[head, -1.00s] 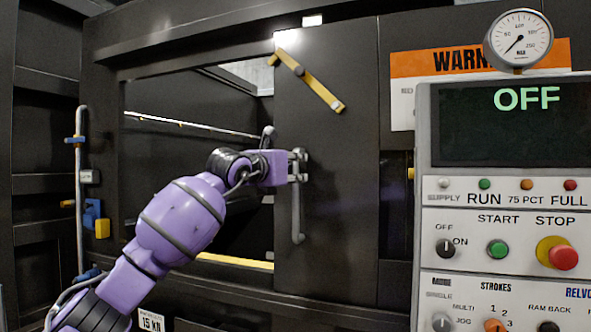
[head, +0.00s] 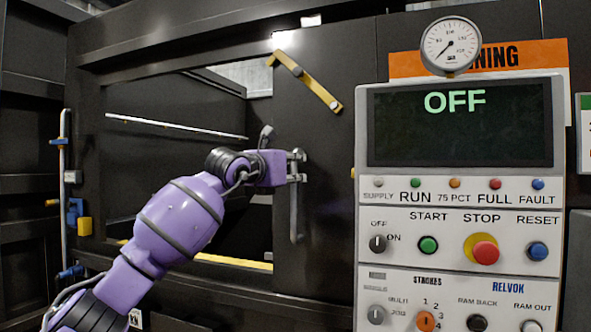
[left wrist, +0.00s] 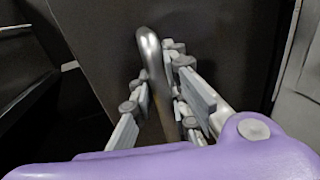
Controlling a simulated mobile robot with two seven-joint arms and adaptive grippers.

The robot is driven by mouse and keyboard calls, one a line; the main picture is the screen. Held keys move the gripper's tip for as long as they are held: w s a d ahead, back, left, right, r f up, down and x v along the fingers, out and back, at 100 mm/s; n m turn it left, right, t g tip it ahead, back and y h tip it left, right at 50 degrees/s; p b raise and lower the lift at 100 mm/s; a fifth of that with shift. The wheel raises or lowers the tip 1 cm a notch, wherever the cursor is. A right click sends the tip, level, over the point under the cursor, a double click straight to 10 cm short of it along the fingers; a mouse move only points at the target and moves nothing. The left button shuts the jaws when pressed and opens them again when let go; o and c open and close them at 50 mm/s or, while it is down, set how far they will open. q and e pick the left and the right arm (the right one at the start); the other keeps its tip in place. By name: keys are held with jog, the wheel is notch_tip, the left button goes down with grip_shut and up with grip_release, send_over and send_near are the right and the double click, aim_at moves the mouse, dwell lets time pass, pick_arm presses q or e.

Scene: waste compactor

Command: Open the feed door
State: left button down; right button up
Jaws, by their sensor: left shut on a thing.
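The feed door (head: 335,200) is a dark sliding panel in the head view, standing right of a wide opening (head: 185,165) into the dark chamber. Its vertical metal handle (head: 297,222) is on the door's left part. My left gripper (head: 297,166) is shut on the upper part of this handle. In the left wrist view the fingers (left wrist: 160,100) lie on both sides of the metal bar (left wrist: 150,55), whose rounded top sticks out beyond them. A yellow bar (head: 307,82) sits tilted on the door's upper part. My right gripper is not in view.
A control panel (head: 460,190) with a screen reading OFF stands close at the right, with a pressure gauge (head: 451,45) on top. An orange warning sign (head: 405,65) is behind it. A pale pipe with blue and yellow fittings (head: 75,215) runs at the left.

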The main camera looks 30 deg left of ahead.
pick_arm(q)
jog(key=shift+f, duration=0.1)
dwell(0.3)
jog(key=c, duration=1.7)
grip_release()
jog(key=s, duration=1.2)
jog(key=shift+d, duration=0.3)
